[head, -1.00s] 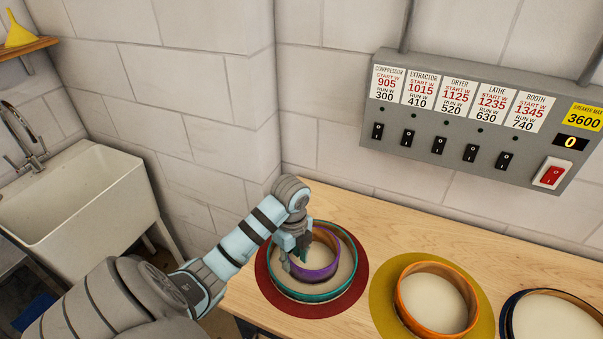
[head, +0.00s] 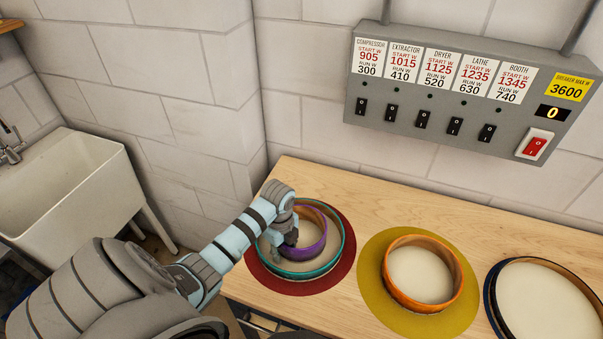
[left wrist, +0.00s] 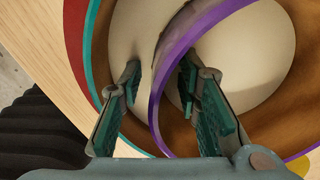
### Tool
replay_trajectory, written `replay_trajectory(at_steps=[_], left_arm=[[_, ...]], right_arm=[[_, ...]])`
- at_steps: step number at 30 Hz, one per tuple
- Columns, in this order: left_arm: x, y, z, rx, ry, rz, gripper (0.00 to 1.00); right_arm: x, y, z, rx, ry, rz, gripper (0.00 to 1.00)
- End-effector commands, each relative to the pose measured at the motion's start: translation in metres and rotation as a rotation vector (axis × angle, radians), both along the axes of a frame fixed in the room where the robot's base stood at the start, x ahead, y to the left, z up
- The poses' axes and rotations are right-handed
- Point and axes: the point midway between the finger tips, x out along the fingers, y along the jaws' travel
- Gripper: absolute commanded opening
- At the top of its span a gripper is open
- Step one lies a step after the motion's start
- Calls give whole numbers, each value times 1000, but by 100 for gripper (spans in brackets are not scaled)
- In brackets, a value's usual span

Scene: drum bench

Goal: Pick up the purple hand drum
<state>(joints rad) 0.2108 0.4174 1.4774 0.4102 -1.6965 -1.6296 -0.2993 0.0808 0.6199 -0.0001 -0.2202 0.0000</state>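The purple hand drum (head: 316,248) sits inside the larger teal-rimmed drum (head: 300,272), which rests on a round dark red mat (head: 345,272) on the bench. My left gripper (head: 281,245) is down at the left side of the purple drum. In the left wrist view the purple drum's rim (left wrist: 156,95) runs between the two fingers of my left gripper (left wrist: 160,82). One finger is outside the wall and the other inside, with gaps visible on both sides, so it is open around the wall. My right gripper is not in view.
An orange drum (head: 424,303) on a yellow mat (head: 373,290) and a dark blue-rimmed drum (head: 493,300) stand to the right on the wooden bench (head: 400,212). A grey switch panel (head: 455,138) is on the wall behind. A white sink (head: 60,190) is at the left.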

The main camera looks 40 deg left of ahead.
Motion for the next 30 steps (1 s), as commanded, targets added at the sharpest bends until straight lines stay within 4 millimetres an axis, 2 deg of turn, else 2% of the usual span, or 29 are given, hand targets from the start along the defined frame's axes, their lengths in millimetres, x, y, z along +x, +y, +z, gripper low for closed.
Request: replay_trajectory(at_steps=[2,8,22,30], left_arm=[[0,0,0,0,0,0,31],[0,0,0,-1,0,0,0],[1,-1,3,-1,-2,-1,0],[5,-4,32,0,-5,-13,0]], right_arm=[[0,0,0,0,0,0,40],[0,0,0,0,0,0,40],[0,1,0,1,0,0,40],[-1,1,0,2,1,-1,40]])
